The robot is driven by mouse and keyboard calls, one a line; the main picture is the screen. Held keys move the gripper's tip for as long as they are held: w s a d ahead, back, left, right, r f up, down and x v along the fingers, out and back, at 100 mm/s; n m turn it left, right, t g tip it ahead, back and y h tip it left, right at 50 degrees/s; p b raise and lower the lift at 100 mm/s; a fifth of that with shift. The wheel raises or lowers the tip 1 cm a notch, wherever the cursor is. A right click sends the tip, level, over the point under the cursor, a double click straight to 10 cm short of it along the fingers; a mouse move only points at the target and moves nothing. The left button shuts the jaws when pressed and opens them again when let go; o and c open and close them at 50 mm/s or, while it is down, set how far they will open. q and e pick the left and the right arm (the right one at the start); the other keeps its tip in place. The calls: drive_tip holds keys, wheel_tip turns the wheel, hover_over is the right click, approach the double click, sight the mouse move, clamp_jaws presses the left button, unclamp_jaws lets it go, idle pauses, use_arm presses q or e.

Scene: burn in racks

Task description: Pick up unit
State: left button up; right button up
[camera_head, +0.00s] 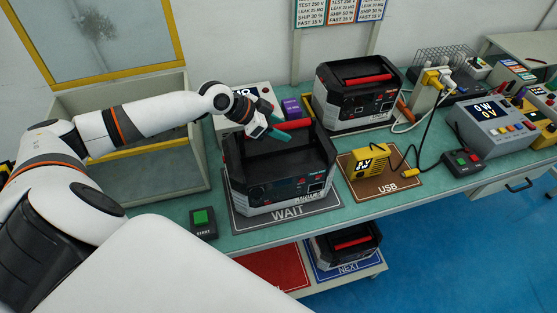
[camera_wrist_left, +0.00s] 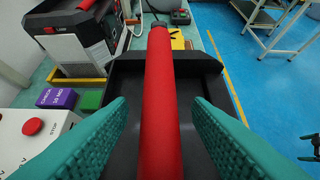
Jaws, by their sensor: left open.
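A black and grey power unit (camera_head: 275,182) stands upright on the WAIT mat (camera_head: 290,215). Its red handle bar shows in the left wrist view (camera_wrist_left: 161,100), running between the two fingers. My left gripper (camera_head: 277,125) is at the top of this unit, by the red handle. In the left wrist view its teal fingers (camera_wrist_left: 160,130) are open, one on each side of the bar, with gaps on both sides. A second similar unit (camera_head: 355,100) stands farther back, and a third (camera_head: 345,243) sits on the lower shelf by the NEXT mat.
A START button box (camera_head: 203,223) is at the front left. A purple block (camera_head: 291,107) and a white box with a red button (camera_wrist_left: 32,128) lie close to the gripper.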

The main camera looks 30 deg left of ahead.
use_arm(q)
drive_tip(key=shift+c, duration=0.3)
clamp_jaws()
idle(1.1)
drive_tip(key=shift+w+a+r, duration=0.1)
drive_tip(key=shift+w+r, duration=0.1)
drive_tip(key=shift+r, duration=0.2)
